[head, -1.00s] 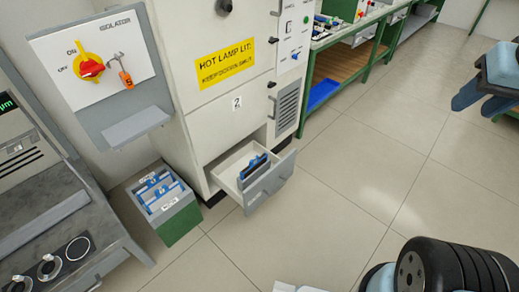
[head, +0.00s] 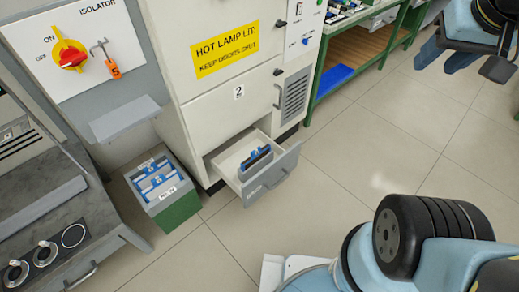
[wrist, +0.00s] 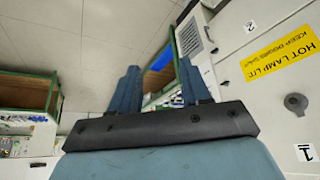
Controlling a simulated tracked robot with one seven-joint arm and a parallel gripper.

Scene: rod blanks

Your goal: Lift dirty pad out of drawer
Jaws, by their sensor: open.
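The pad (head: 257,158), dark with a blue top edge, stands in the open bottom drawer (head: 282,171) of the white cabinet. Its lower part is hidden by the drawer front, and I cannot tell how dirty it is. My gripper (head: 446,57) is at the top right in the head view, open and empty, well above and to the right of the drawer. In the wrist view my gripper (wrist: 158,85) shows two blue fingers spread apart with nothing between them. The drawer and pad are not in the wrist view.
A green and grey bin (head: 165,188) with blue-handled pads stands left of the drawer. A grey workbench (head: 50,225) is at far left. A green-framed bench (head: 365,50) is at the back. The tiled floor right of the drawer is clear.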

